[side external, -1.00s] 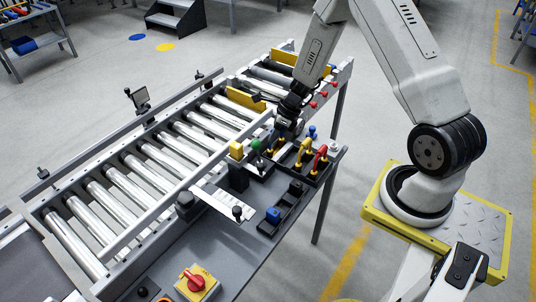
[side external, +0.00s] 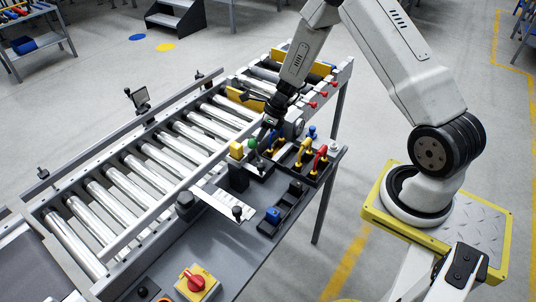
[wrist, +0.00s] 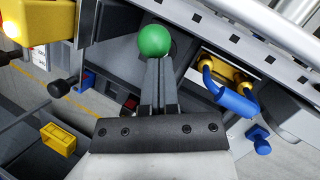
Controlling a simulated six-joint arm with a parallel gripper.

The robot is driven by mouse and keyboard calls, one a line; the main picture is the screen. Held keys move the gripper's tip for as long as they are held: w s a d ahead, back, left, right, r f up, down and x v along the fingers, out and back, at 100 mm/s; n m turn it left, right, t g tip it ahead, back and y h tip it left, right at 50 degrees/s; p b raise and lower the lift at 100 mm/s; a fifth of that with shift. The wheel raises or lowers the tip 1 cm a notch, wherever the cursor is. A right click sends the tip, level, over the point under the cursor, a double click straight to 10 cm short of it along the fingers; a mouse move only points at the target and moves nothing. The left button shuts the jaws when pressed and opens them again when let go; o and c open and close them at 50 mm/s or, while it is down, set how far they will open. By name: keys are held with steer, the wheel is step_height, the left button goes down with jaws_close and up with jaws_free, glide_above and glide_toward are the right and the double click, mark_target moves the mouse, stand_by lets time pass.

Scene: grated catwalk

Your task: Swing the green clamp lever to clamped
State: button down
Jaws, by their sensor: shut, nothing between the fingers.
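The green clamp lever shows as a green ball knob (side external: 252,144) on the conveyor-side bench, just right of a yellow block. In the wrist view the green knob (wrist: 154,41) sits right at the tips of my gripper (wrist: 157,62). Its shaft is hidden behind the fingers. The two fingers are shut together with nothing between them. In the side view my gripper (side external: 265,133) is low, close to the knob on its upper right. I cannot tell whether the fingertips touch the knob.
The yellow block (side external: 236,149) on a black body stands left of the knob. Yellow-handled (side external: 304,151) and red-handled (side external: 320,158) clamps stand to the right. A blue handle (wrist: 229,94) lies right of my fingers. The conveyor rail (side external: 190,180) runs along the bench.

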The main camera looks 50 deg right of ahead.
steer(key=shift+s, duration=0.1)
stand_by(0.6)
steer(key=shift+s+f, duration=0.1)
steer(key=shift+s, duration=0.45)
steer(key=shift+s, duration=0.1)
steer(key=d+v, duration=0.1)
steer(key=v, duration=1.2)
steer(key=shift+w, duration=0.4)
steer(key=shift+f, duration=0.1)
